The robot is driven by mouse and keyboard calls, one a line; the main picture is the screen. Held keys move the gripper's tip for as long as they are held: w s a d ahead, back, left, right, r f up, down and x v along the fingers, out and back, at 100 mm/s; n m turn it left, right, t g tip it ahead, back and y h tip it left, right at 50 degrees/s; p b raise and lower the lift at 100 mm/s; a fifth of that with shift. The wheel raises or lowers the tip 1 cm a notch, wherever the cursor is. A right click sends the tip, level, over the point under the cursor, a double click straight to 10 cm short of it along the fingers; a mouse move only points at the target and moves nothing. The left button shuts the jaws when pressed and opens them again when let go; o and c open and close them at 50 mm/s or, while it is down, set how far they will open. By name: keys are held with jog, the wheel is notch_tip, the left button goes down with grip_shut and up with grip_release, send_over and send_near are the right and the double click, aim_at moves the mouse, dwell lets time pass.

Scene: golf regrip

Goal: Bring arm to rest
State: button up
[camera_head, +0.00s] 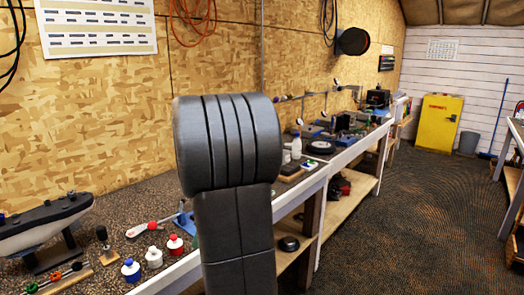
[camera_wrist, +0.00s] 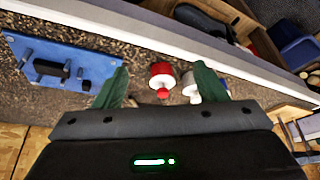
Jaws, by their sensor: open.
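My gripper (camera_wrist: 160,68) shows in the wrist view, with its two green fingers spread apart and nothing held between them. In the head view my own dark arm link stands upright in the middle and covers part of the bench (camera_head: 125,205).
A boat model (camera_head: 45,222), small capped bottles (camera_head: 153,257) and a red-handled tool (camera_head: 143,229) are on the bench. A blue fixture (camera_wrist: 62,65) lies left of the fingers. A lower shelf (camera_head: 350,200) runs under the bench. The floor (camera_head: 420,230) at right is clear.

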jog(key=shift+w+d+f+m+t, duration=0.25)
jog(key=shift+w+d+f+m, duration=0.5)
jog(key=shift+d, duration=0.15)
jog(key=shift+w+d+f+m+t, duration=0.25)
jog(key=shift+w+d+f+m, duration=0.45)
jog(key=shift+d, duration=0.2)
jog(key=shift+r, duration=0.1)
